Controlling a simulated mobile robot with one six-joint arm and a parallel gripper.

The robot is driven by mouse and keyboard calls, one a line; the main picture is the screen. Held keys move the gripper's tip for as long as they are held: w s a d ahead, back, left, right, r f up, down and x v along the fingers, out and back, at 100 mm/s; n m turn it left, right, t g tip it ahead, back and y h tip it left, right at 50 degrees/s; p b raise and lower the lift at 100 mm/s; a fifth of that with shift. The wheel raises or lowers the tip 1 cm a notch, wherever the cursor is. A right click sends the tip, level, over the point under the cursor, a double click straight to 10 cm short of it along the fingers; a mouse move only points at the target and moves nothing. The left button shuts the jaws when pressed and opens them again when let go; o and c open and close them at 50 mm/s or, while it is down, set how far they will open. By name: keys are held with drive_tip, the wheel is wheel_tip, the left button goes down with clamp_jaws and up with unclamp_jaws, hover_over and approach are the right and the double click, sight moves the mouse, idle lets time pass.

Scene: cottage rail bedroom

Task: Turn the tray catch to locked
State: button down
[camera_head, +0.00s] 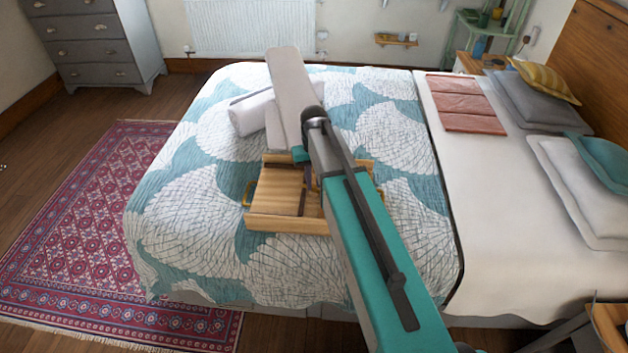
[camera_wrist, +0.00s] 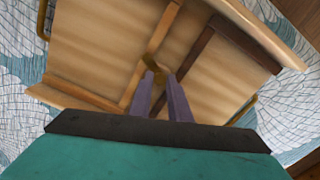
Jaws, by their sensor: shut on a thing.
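The wooden tray (camera_head: 285,223) lies on the bed's patterned quilt, with my arm crossing over it. In the wrist view the tray (camera_wrist: 95,50) fills most of the picture, with a light strip and a dark strip across its floor. The small brass-coloured catch (camera_wrist: 151,62) is near the middle of the tray, between these strips. My gripper (camera_wrist: 160,80) has its two purple fingertips close together on the catch. The fingers partly hide it, and I cannot tell which setting it is at. In the head view my arm hides the catch.
A rolled white towel (camera_head: 250,113) lies on the quilt behind the tray. Brass handles stick out at the tray's ends, one at the left (camera_head: 248,192). Folded pink cloths (camera_head: 460,103) and pillows (camera_head: 580,190) are at the right. Quilt left of the tray is clear.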

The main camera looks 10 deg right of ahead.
sight(314, 186)
drive_tip(key=n, duration=0.4)
drive_tip(key=shift+n, duration=0.4)
drive_tip(key=c, duration=1.7)
unclamp_jaws()
drive_tip(key=shift+r, duration=0.15)
drive_tip(key=shift+r+b, duration=0.9)
drive_tip(key=shift+r, duration=5.9)
drive_tip(key=shift+r, duration=0.1)
